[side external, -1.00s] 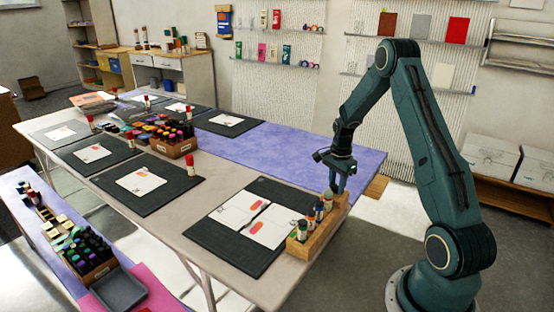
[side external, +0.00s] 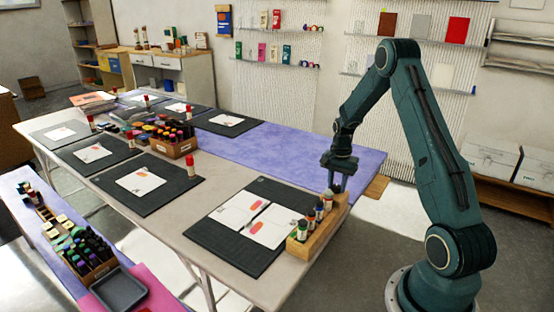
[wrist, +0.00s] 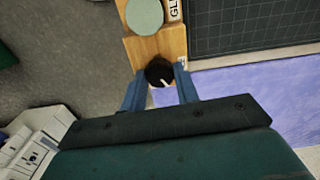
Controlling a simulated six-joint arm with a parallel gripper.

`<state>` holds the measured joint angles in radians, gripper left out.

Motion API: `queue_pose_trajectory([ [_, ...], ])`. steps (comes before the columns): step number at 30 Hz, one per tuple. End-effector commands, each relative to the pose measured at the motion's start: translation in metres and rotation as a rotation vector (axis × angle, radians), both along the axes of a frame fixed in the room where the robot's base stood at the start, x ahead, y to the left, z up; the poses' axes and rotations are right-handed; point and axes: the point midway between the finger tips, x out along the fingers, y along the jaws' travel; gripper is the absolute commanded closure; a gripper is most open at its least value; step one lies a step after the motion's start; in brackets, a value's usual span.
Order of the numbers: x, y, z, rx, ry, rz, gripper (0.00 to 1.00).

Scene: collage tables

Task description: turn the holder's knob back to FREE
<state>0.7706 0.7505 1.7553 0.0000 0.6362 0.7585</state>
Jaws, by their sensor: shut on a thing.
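The wooden holder (side external: 318,234) stands along the right edge of the table, with several glue bottles (side external: 310,218) in its near part. Its black knob (wrist: 159,72) shows in the wrist view at the end of the wood, with a short pale mark pointing toward the lower right. My gripper (side external: 337,184) points down at the far end of the holder. In the wrist view its blue fingers (wrist: 159,85) are shut on the knob from both sides. Any FREE label is hidden or too small to read.
A dark cutting mat (side external: 225,240) with white cards lies left of the holder, and it also shows in the wrist view (wrist: 240,30). A purple cloth (side external: 270,150) covers the table's far side. A round pale green top (wrist: 145,16) sits on the holder near the knob.

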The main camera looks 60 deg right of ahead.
Motion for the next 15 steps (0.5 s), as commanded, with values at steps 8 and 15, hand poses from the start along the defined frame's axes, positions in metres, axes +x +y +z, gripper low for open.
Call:
queue_pose_trajectory([
  [8, 0.0002, -0.0003, 0.0011, -0.001, -0.001, 0.263, 0.92],
  [15, 0.0002, -0.0004, 0.0012, -0.001, -0.001, 0.491, 0.92],
])
